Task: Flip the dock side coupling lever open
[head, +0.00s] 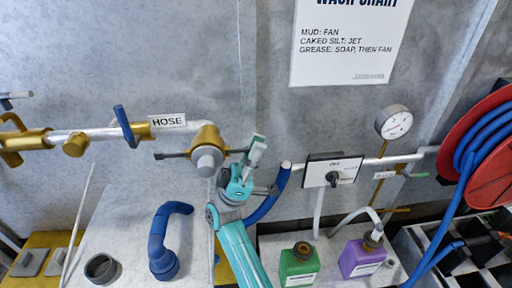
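A brass and grey coupling (207,150) sits at the end of the wall pipe, right of the HOSE label. It has a dark lever arm (172,156) sticking out to the left and another dark arm (232,152) to the right, both roughly level. No label shows which is the dock side. My teal gripper (258,165) is just right of the coupling, by the end of the right arm, and overlaps the view there. I cannot tell whether it touches that arm. Its fingers are small and partly hidden, so their opening is unclear.
A blue-handled valve (125,126) is left on the pipe. A blue hose (268,207) curves behind my gripper. A switch box (333,171), gauge (393,122) and red hose reel (485,150) are right. Green (299,266) and purple (361,259) bottles and a blue elbow pipe (166,240) stand below.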

